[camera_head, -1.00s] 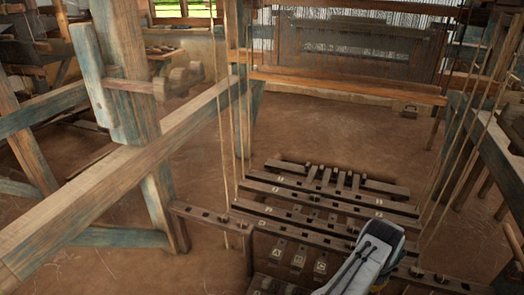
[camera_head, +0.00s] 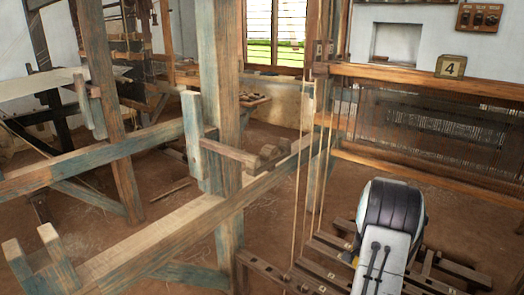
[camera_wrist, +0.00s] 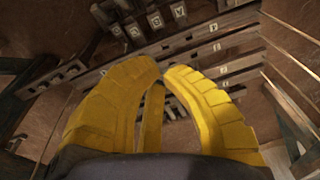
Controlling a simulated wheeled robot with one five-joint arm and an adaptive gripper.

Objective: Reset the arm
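My gripper (camera_wrist: 163,70) shows in the wrist view as two thick yellow fingers. Their tips come almost together, with a thin gap between them and nothing held there. Beyond the fingertips are the loom's wooden treadle bars (camera_wrist: 215,48) and lettered blocks (camera_wrist: 155,20); the fingers do not visibly touch them. In the head view my white and black arm rises at the lower right, in front of the treadle bars (camera_head: 275,272). The gripper itself is not visible in that view.
A heavy loom beam (camera_head: 165,232) and post (camera_head: 222,130) stand left of my arm. Thin cords (camera_head: 302,185) hang close to its left. The loom frame with its threads (camera_head: 430,125) is behind, with a block marked 4 (camera_head: 450,66). Brown floor (camera_head: 180,210) shows between beams.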

